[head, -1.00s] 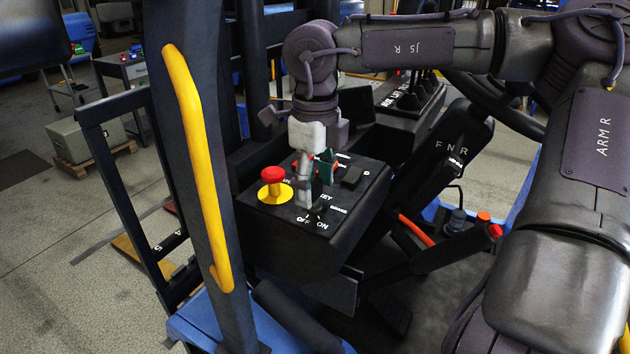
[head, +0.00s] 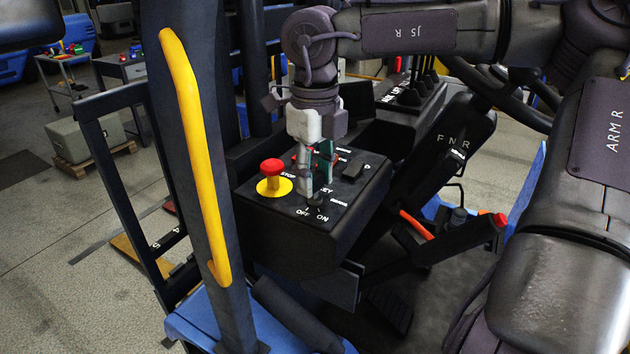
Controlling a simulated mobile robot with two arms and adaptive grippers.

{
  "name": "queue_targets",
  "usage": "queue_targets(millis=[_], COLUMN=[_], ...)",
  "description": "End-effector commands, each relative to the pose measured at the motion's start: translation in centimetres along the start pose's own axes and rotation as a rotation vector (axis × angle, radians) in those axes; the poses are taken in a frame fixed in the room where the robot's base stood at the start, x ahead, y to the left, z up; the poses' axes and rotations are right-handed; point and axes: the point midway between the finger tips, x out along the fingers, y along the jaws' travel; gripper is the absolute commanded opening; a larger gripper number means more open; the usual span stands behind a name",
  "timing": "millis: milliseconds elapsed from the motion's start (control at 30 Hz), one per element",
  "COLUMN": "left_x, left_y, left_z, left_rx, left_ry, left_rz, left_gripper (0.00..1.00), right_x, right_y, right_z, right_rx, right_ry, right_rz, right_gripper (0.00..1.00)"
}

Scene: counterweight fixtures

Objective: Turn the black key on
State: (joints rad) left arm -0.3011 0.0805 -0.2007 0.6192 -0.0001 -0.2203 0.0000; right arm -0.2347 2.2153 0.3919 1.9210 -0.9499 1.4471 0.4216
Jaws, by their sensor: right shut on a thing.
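The black key (head: 315,200) stands in its switch on the top of the black control box, with OFF and ON printed in front of it. My right gripper (head: 308,186) points down onto the box from above and its fingertips are shut at the key. The fingers hide part of the key, so its exact angle is hard to tell. The left gripper is not in view.
A red stop button (head: 272,168) on a yellow base sits just left of the key. A black rocker switch (head: 352,170) lies to the right. A yellow grab handle (head: 196,160) on a dark post stands at the left. Black levers (head: 410,97) stand behind.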

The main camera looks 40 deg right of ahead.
Motion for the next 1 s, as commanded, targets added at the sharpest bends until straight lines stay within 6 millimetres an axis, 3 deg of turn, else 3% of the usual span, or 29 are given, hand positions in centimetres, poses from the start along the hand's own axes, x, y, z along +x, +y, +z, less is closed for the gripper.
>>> queue_targets(millis=[400,1000], left_x=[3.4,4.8], left_y=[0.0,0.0], left_z=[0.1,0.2], left_rx=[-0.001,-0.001], left_ry=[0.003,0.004], left_rz=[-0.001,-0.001], left_gripper=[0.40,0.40], right_x=[0.2,0.0], right_y=[0.0,0.0], right_z=[0.1,0.0], right_rx=[0.352,0.608], right_ry=[-0.004,-0.002], right_rz=[-0.003,0.000], right_gripper=[0.03,0.03])
